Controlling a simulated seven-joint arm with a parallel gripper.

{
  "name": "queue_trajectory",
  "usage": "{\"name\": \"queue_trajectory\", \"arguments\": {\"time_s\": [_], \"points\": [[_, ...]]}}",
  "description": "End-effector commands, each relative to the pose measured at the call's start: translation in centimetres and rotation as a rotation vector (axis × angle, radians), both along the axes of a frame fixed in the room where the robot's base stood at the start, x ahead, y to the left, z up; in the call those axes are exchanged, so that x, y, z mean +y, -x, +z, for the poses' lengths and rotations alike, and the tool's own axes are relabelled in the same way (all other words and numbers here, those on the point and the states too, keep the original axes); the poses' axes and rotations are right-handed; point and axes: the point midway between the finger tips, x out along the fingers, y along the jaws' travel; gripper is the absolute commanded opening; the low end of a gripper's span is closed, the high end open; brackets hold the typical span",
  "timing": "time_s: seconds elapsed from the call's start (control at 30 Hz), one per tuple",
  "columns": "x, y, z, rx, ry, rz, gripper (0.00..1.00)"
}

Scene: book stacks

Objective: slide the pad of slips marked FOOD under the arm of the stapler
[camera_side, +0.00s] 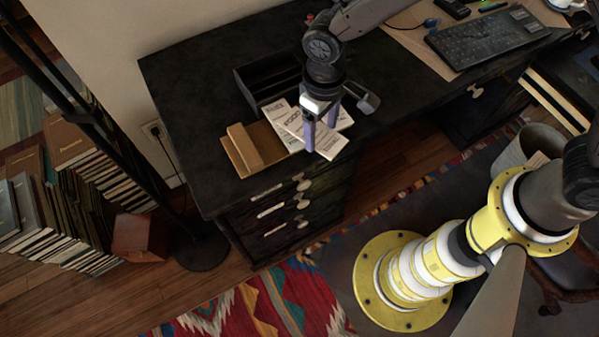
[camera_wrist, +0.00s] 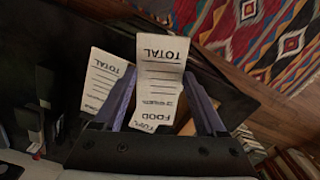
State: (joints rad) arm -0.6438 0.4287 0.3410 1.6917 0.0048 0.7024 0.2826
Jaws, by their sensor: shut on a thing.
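The pad of slips marked FOOD (camera_side: 328,145) is a long white pad lying at a slant near the front edge of the black desk. In the wrist view the FOOD pad (camera_wrist: 161,72) shows TOTAL at its far end and sits between my fingers. My gripper (camera_side: 322,130) points down and is shut on this pad; its fingers also flank it in the wrist view (camera_wrist: 163,100). A brown block (camera_side: 243,149) stands on a flat brown base (camera_side: 268,140) left of the pad. I cannot make out for sure whether it is the stapler.
Another white pad (camera_wrist: 104,78) lies beside the held one, and white paper (camera_side: 343,120) shows behind my gripper. A black compartmented tray (camera_side: 262,85) stands behind. A keyboard (camera_side: 485,40) is at the right.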

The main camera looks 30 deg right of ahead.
Motion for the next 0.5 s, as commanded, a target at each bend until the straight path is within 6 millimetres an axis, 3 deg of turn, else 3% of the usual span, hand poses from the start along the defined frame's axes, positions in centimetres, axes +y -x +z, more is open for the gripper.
{"name": "queue_trajectory", "arguments": {"time_s": [0.1,0.3,0.5], "points": [[-5.1,-2.7,0.6,-0.002,-0.004,-0.059,0.22],[-12.7,-5.4,1.3,-0.008,-0.008,-0.205,0.22],[-17.4,-6.5,1.8,-0.018,-0.011,-0.324,0.22]]}}
